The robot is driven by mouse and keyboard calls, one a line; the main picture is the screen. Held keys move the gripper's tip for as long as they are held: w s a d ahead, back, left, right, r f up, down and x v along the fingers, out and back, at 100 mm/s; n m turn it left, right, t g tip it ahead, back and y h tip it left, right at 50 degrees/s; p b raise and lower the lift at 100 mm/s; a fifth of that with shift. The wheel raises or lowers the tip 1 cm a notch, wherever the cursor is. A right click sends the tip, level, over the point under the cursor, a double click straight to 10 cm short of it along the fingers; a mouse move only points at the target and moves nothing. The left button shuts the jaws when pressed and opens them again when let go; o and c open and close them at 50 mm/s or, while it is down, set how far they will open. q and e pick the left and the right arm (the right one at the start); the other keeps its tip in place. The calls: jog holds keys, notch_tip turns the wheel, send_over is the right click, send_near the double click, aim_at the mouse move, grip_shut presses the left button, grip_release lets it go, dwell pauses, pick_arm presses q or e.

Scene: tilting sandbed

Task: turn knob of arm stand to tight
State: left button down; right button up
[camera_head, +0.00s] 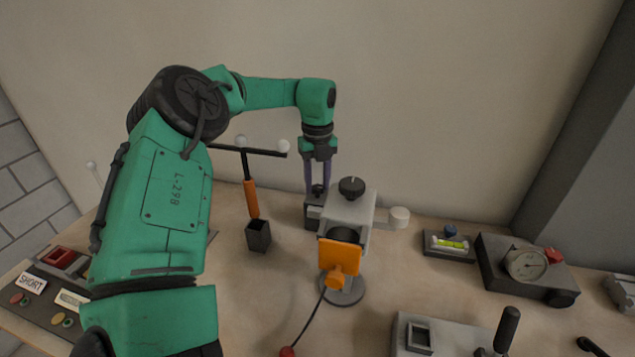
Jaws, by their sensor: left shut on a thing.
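My left gripper (318,184) points straight down, its two purple fingers shut on a small dark knob (318,190). This knob sits on a dark block (312,211) just behind and left of a pale device. No tight marking is readable. My right gripper is not in view.
A T-shaped tool with an orange handle (251,198) stands in a dark cup (258,236) left of the block. A level (448,243) and a gauge box (526,266) are at right. A grey box with a lever (508,328) is in front. A cable runs forward from the orange plate.

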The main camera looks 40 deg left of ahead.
aim_at(318, 187)
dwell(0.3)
pick_arm(q)
jog(key=shift+c, duration=2.3)
grip_release()
notch_tip(318, 187, up, 15)
jog(key=p, duration=0.1)
jog(key=shift+f, duration=0.2)
